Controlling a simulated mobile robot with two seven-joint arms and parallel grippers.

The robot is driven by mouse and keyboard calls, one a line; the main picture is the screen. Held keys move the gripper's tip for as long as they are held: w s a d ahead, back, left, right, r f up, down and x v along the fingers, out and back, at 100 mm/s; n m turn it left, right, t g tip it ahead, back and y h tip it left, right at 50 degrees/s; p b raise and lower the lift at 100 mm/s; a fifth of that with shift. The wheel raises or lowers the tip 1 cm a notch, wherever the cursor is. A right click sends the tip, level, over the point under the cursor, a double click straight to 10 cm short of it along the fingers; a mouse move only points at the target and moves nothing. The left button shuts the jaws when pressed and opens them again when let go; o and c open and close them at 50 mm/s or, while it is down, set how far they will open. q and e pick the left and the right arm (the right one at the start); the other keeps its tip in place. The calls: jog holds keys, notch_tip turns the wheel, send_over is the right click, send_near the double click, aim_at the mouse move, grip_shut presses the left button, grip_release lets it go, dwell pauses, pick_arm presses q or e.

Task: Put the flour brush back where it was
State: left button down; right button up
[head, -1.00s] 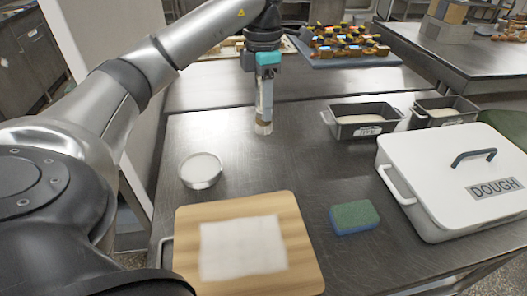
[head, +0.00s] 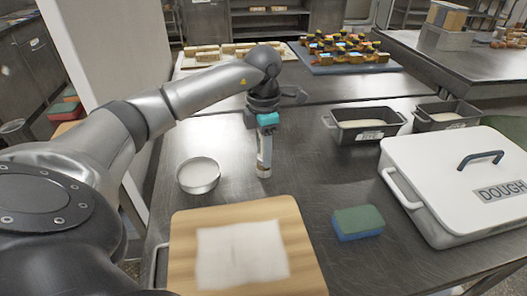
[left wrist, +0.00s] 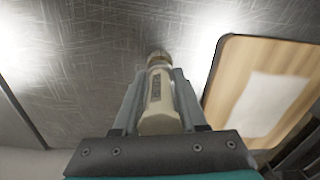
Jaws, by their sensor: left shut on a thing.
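My left gripper (head: 265,145) is shut on a pale, slim object with a dark-lettered label, which I take to be the flour brush (head: 264,168). The brush hangs upright, its lower end low over the steel table; I cannot tell if it touches. In the left wrist view the brush (left wrist: 159,105) lies between the gripper's two grey fingers (left wrist: 160,82), its narrower end pointing away. The gripper is right of a round dish of white powder (head: 199,175) and behind a wooden board (head: 188,262). My right gripper is out of view.
A white sheet (head: 242,256) lies on the board. A green and blue sponge (head: 357,222) and a white DOUGH box (head: 450,190) stand to the right. Two dark tins (head: 366,124) stand behind. The table right of the brush is clear.

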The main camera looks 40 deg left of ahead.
pick_arm(q)
jog(key=shift+f, duration=0.1)
jog(key=c, duration=0.8)
grip_release()
jog(key=o, duration=0.4)
jog(key=shift+c, duration=0.2)
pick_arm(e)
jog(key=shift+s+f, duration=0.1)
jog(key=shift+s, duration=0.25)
pick_arm(q)
notch_tip(320, 180, up, 6)
jog(key=shift+r+p, duration=0.2)
jog(key=shift+p, duration=0.5)
notch_tip(320, 180, up, 4)
jog(key=shift+r+p, duration=0.25)
jog(key=shift+p, duration=0.25)
jog(key=shift+r, duration=0.7)
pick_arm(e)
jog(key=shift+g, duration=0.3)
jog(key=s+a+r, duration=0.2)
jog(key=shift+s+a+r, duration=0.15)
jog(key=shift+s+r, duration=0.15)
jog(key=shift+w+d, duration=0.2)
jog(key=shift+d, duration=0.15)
